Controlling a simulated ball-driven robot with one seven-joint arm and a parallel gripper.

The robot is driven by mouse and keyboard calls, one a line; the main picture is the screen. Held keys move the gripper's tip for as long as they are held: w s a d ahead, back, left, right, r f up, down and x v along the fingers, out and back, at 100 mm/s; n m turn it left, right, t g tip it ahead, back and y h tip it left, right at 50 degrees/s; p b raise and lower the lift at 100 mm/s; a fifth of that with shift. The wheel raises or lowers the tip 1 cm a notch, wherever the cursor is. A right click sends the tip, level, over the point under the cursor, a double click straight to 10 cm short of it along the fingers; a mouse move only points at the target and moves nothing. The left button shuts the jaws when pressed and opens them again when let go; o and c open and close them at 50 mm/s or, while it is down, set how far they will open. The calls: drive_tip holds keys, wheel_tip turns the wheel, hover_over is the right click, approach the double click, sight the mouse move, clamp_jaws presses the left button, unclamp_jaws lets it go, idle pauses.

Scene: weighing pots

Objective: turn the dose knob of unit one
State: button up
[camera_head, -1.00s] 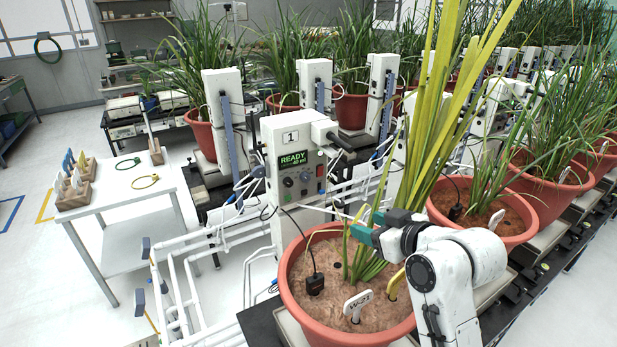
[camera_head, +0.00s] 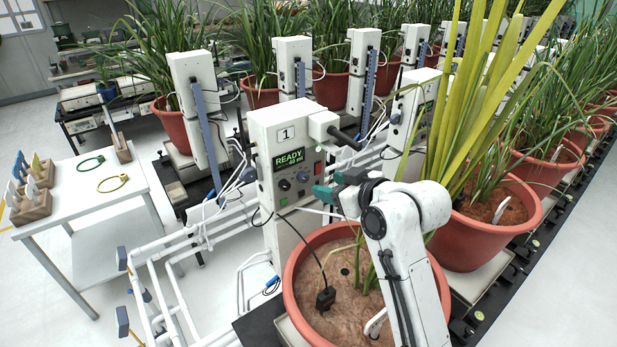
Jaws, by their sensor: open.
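Unit one (camera_head: 262,137) is a white box marked "1" above the nearest red pot. Its green display (camera_head: 289,158) reads READY with a dose that looks like 40 ml. Below it are a dark round knob (camera_head: 284,185) and a greyish round knob (camera_head: 303,177); I cannot tell from labels which sets the dose. My gripper (camera_head: 322,189), with teal fingers, is open and empty. It is just right of the panel's lower part, apart from the knobs as far as I can see. My arm hides part of the pot and plant.
The red pot (camera_head: 292,285) holds soil, a black probe (camera_head: 325,298) and a white tag. Tall yellow-green leaves (camera_head: 478,95) rise behind my arm. White pipes (camera_head: 190,250) run left of the unit. A white side table (camera_head: 85,215) stands at the left.

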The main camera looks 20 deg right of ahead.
sight(306, 179)
drive_tip(key=p+x, duration=0.1)
drive_tip(key=x, duration=0.7)
drive_tip(key=shift+w+f, duration=0.1)
drive_tip(key=shift+w, duration=0.1)
clamp_jaws()
